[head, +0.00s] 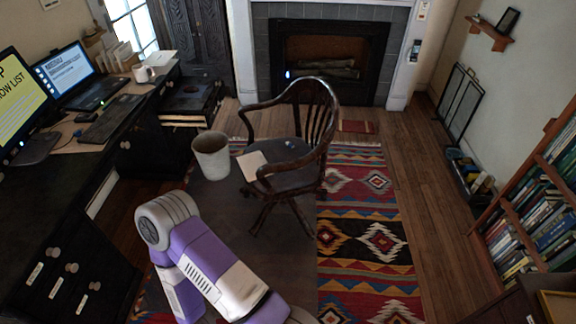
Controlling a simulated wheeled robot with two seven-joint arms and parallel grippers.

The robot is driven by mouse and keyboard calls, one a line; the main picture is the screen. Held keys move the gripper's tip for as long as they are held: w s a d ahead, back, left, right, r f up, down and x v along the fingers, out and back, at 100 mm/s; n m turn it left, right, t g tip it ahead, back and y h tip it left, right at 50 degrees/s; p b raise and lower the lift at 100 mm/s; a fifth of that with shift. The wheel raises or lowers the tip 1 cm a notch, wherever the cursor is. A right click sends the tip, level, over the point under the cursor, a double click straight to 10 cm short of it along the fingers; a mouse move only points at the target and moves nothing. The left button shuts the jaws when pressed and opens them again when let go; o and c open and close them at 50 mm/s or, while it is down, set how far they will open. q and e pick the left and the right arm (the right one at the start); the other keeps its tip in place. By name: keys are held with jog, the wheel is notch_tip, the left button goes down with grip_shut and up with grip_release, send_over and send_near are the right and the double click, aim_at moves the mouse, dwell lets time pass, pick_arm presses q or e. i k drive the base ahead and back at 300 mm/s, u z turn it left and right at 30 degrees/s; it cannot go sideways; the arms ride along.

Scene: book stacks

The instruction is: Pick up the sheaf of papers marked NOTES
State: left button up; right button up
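I cannot read the word NOTES on anything in the head view. A small cream sheet or pad (252,165) lies on the seat of the wooden chair (290,180); any marking on it is too small to tell. Upright papers (116,56) stand at the far end of the desk, and a white sheet (160,58) lies near the white mug (143,73). A purple and white link of my arm shows at the bottom centre. Neither gripper is in view, so what they hold is hidden.
The dark desk (40,195) with monitors and a laptop (98,94) runs along the left. A pale bin (212,155) stands left of the chair. A bookcase (535,215) is at the right. Wooden floor (425,180) between patterned rug (370,245) and bookcase is clear.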

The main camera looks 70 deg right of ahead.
aim_at(250, 163)
jog(key=z, duration=2)
jog(key=i, duration=0.6)
jog(key=u, duration=0.45)
jog(key=i, duration=1.7)
jog(key=u, duration=0.1)
